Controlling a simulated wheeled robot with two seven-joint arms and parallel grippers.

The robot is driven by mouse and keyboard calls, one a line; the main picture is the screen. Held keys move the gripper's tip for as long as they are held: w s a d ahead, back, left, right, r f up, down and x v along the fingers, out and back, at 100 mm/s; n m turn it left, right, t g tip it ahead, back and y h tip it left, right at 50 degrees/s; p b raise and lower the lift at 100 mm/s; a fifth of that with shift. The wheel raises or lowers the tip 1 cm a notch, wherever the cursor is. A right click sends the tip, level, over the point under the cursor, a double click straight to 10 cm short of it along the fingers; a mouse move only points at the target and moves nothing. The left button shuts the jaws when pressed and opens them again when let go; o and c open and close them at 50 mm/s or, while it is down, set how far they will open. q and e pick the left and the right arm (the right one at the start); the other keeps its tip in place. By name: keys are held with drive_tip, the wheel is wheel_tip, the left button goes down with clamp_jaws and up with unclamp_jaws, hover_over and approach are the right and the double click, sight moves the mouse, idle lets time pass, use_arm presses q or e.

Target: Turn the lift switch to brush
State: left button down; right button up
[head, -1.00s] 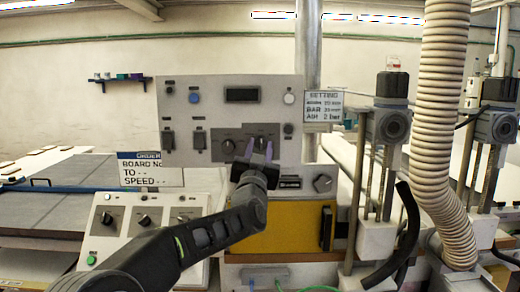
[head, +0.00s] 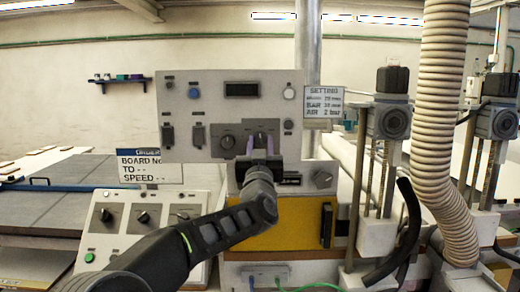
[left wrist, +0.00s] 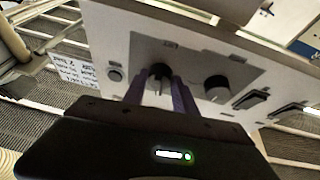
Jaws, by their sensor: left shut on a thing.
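A pale control panel (head: 185,140) stands upright with a dark grey plate bearing two dark knobs. My left gripper (head: 260,143) is at the right knob (head: 262,136), its two purple fingers on either side of it. In the left wrist view the gripper (left wrist: 168,95) is shut on that knob (left wrist: 159,75), which has a pale pointer line. The other knob (head: 227,141) is just to its left in the head view and free; it also shows in the left wrist view (left wrist: 216,88). My right gripper is not in view.
A lower console (head: 120,240) with several knobs and a green button stands at the left. A ribbed hose (head: 440,120) hangs at the right beside two motor posts (head: 390,122). A yellow box (head: 290,230) sits under the panel.

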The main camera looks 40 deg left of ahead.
use_arm(q)
drive_tip(key=n, duration=0.1)
drive_tip(key=n+g+y+b, duration=0.1)
drive_tip(key=n, duration=0.1)
drive_tip(key=n+y, duration=0.1)
drive_tip(key=n, duration=0.1)
drive_tip(key=shift+w+d+g, duration=0.15)
drive_tip(key=shift+d+g, duration=0.1)
drive_tip(key=shift+g, duration=0.15)
drive_tip(key=n+g+y, duration=0.1)
drive_tip(key=n, duration=0.2)
drive_tip(key=n+g+y, duration=0.1)
drive_tip(key=n+g, duration=0.1)
drive_tip(key=n, duration=0.2)
drive_tip(key=shift+w, duration=0.1)
drive_tip(key=shift+n+g, duration=0.3)
drive_tip(key=shift+n, duration=0.1)
drive_tip(key=shift+r, duration=0.1)
drive_tip(key=c, duration=1)
unclamp_jaws()
